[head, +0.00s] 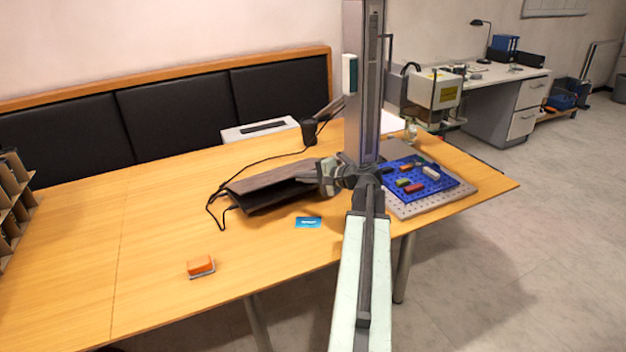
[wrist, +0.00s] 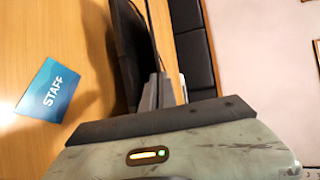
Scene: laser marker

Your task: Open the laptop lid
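The dark laptop (head: 268,190) lies on the wooden table. Its lid is raised a little, leaving a narrow wedge-shaped gap at the front. My gripper (head: 322,178) is at the laptop's right side, by the lid's edge. In the wrist view the laptop (wrist: 128,48) is seen edge-on, with the lid as a thin slanted strip beside the darker body. There my gripper's fingertips (wrist: 158,88) are close together at the near end of that strip. I cannot tell whether the lid edge is between the fingers or only beside them.
A blue staff card (head: 308,222) lies in front of the laptop; an orange block (head: 201,266) lies nearer the front edge. A blue tray (head: 440,185) with small colored pieces is to the right. A cable (head: 218,205) loops left of the laptop.

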